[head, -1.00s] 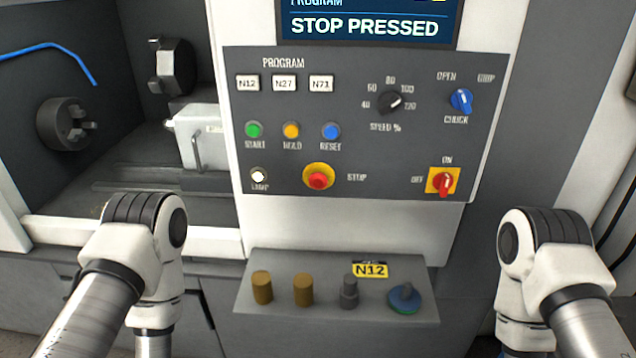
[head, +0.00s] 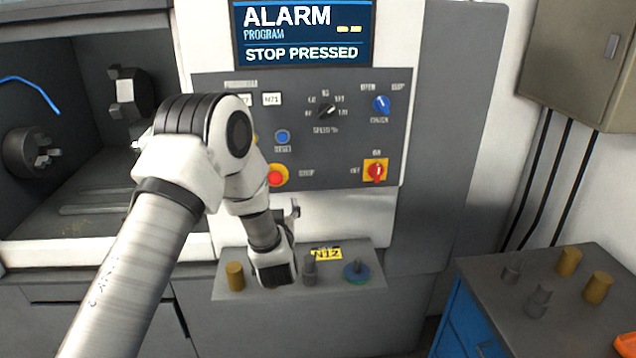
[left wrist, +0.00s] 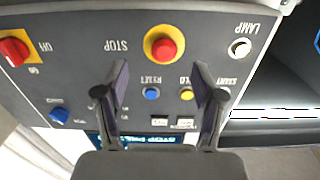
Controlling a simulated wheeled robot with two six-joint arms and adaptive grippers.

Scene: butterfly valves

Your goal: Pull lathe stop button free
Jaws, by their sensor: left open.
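The red stop button (head: 276,179) sits on a yellow round base on the lathe's grey control panel, partly covered by my left arm in the head view. In the left wrist view, which is upside down, the stop button (left wrist: 164,48) shows whole, just beyond and between my fingertips. My left gripper (left wrist: 160,80) is open and empty, its two fingers spread toward the panel and apart from the button. In the head view the gripper is mostly hidden behind my wrist. The screen (head: 303,33) reads ALARM and STOP PRESSED.
The shelf below the panel holds a tan cylinder (head: 235,277), a grey peg (head: 310,268), a blue-green disc (head: 357,273) and an N12 tag (head: 326,254). The red OFF/ON switch (head: 376,172) is right of the button. A bench (head: 480,290) with cylinders stands at right.

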